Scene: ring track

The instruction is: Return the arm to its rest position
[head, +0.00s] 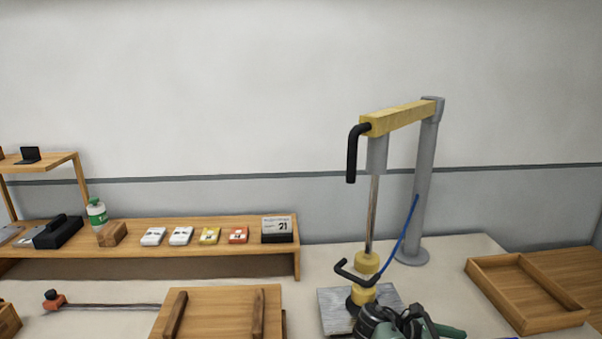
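A yellow horizontal arm (398,117) is fixed to the top of a grey upright post (423,185) and reaches toward the front left. A black handle (353,155) hangs at its near end. A thin rod (371,212) runs down from a grey sleeve under the arm to a yellow collar (366,264). Below it, a black crank handle (352,272) juts to the left.
A blue hose (406,237) hangs beside the post. An empty wooden tray (527,292) is at right. A wooden board (217,310) and shelf (199,247) are at left.

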